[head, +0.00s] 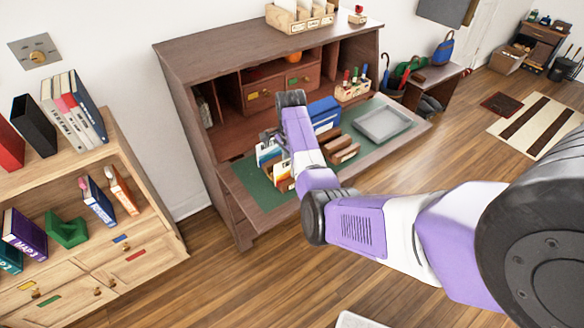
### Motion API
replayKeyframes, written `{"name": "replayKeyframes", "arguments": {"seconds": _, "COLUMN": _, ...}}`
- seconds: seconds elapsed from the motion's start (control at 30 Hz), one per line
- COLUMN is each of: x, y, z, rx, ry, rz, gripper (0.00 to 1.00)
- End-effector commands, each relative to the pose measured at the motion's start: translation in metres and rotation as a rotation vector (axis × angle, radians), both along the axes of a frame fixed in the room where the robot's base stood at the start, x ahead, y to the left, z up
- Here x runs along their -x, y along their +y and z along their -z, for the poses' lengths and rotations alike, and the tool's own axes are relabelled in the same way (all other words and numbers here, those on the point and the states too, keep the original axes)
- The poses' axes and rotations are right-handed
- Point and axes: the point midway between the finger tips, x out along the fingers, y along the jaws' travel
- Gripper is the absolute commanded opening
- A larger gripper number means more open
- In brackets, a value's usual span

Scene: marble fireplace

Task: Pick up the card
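Several upright cards (268,154), white with blue and orange parts, stand close together on the left of the desk's green mat (252,188). I cannot tell which one is the task's card. My arm reaches over the desk, and my gripper (268,138) is at the upper edge of these cards, small and dark in the picture. I cannot tell whether it touches a card or whether its fingers are open or shut. My forearm hides part of the mat and whatever lies behind it.
Right of my forearm are a blue box (324,113), brown wooden holders (341,149) and a grey tray (383,124). A desk organizer (352,91) stands behind. The desk's cubbyholes rise close behind my wrist.

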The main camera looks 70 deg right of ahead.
Motion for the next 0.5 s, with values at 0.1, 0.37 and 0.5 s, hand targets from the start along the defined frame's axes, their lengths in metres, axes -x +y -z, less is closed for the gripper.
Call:
{"name": "replayKeyframes", "arguments": {"seconds": 0.1, "x": 0.0, "y": 0.0, "z": -0.0002, "rx": 0.0, "ry": 0.0, "rz": 0.0, "gripper": 0.07}}
{"name": "replayKeyframes", "arguments": {"seconds": 0.37, "x": 0.0, "y": 0.0, "z": -0.0004, "rx": 0.0, "ry": 0.0, "rz": 0.0, "gripper": 0.0}}
{"name": "replayKeyframes", "arguments": {"seconds": 0.5, "x": 0.0, "y": 0.0, "z": -0.0005, "rx": 0.0, "ry": 0.0, "rz": 0.0, "gripper": 0.0}}
